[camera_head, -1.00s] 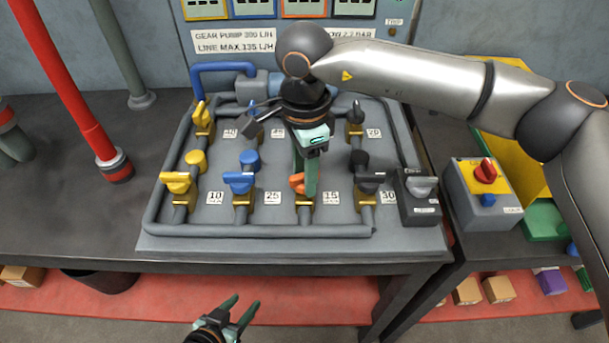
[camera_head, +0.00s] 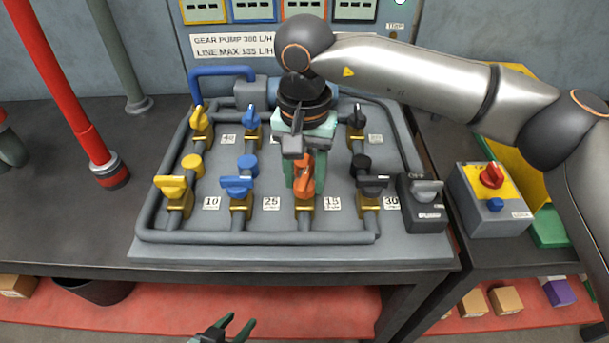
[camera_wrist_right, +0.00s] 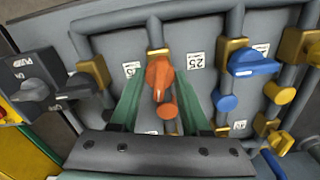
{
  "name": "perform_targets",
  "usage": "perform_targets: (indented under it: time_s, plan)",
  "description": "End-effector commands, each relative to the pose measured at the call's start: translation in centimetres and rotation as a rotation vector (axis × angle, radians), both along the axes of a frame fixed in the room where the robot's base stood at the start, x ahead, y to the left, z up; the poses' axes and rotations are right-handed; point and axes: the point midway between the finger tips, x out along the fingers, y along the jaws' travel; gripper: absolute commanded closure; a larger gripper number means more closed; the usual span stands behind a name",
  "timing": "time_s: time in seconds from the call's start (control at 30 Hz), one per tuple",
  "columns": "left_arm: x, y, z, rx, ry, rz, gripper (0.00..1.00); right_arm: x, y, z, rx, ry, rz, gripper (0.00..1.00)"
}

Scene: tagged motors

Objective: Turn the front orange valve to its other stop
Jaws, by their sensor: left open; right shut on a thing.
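The front orange valve (camera_head: 305,172) sits on the third front pipe of the grey panel. Its handle lies roughly along its pipe. My right gripper (camera_head: 300,188) reaches down over it from behind and is shut on the handle. In the right wrist view the orange handle (camera_wrist_right: 159,74) shows between the green fingers, and the exact contact is hard to see. The rear orange part is mostly hidden by the gripper in the head view. My left gripper (camera_head: 232,328) is open and empty at the bottom edge, in front of the table.
A yellow (camera_head: 174,187), a blue (camera_head: 238,186) and a black valve (camera_head: 372,184) stand in the same front row. A grey switch box (camera_head: 423,203) and a box with a red knob (camera_head: 491,176) are to the right. Pipes frame the panel (camera_head: 265,250).

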Motion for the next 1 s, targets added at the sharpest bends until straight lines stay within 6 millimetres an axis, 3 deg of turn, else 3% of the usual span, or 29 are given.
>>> perform_targets:
  time_s: [0.43, 1.0]
  plan:
    - [-0.05, 0.09, -0.12, 0.001, 0.0, 0.001, 0.5, 0.0, 0.03, 0.1, 0.001, 0.0, 0.229, 1.0]
    - [-0.09, 0.13, -0.17, 0.002, 0.001, 0.001, 0.5, 0.0, 0.03, 0.11, 0.001, 0.0, 0.263, 1.0]
